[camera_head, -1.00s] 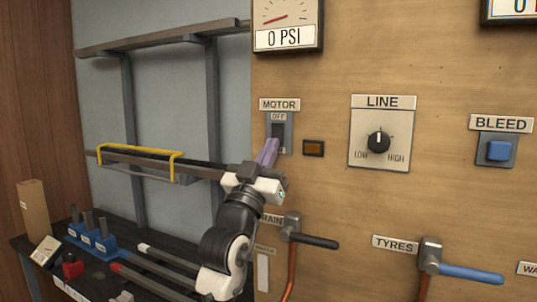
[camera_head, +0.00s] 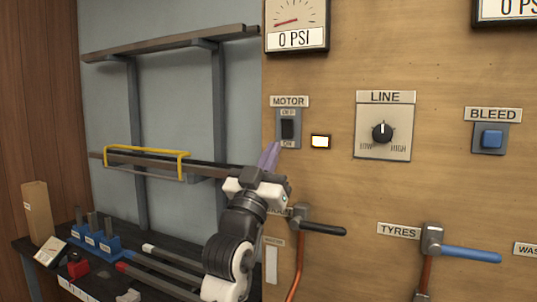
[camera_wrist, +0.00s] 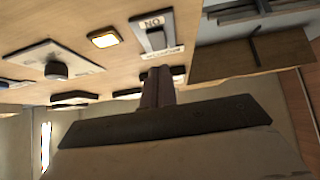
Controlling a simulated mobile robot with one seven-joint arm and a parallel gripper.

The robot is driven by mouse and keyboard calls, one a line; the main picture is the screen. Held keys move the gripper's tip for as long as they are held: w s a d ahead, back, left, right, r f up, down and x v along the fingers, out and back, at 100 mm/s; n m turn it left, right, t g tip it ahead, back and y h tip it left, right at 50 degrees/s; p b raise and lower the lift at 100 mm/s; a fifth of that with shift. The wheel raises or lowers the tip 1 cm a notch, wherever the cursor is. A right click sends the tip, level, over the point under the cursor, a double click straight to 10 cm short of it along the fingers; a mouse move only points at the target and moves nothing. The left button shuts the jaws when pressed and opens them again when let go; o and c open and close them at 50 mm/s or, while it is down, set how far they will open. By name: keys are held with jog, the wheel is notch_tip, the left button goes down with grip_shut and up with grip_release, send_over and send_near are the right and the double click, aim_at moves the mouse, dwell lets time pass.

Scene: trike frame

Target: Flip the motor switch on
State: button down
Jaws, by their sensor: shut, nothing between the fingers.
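The motor switch (camera_head: 288,129) is a dark rocker on a grey plate under the MOTOR label (camera_head: 289,101). OFF is marked above it and ON below; both marks are readable. It also shows in the wrist view (camera_wrist: 155,38), where the picture is turned over. The indicator lamp (camera_head: 320,142) right of the switch glows yellow-white, also in the wrist view (camera_wrist: 104,40). My gripper (camera_head: 270,152) is shut and empty. Its purple fingers are just below and left of the switch plate, and in the wrist view they appear apart from the rocker.
The LINE knob (camera_head: 382,132), BLEED button (camera_head: 492,139) and TYRES valve with blue handle (camera_head: 468,254) are to the right. A dark-handled valve (camera_head: 322,229) is below the switch. A rack with a yellow frame (camera_head: 146,152) stands left, above a cluttered bench (camera_head: 35,248).

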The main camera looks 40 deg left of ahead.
jog(key=s+d+f+b, duration=0.1)
jog(key=s+f+b, duration=0.2)
jog(key=f, duration=0.4)
jog(key=shift+s+f, duration=0.2)
jog(key=shift+s, duration=0.6)
jog(key=shift+s+r+y, duration=0.1)
jog(key=shift+y, duration=0.2)
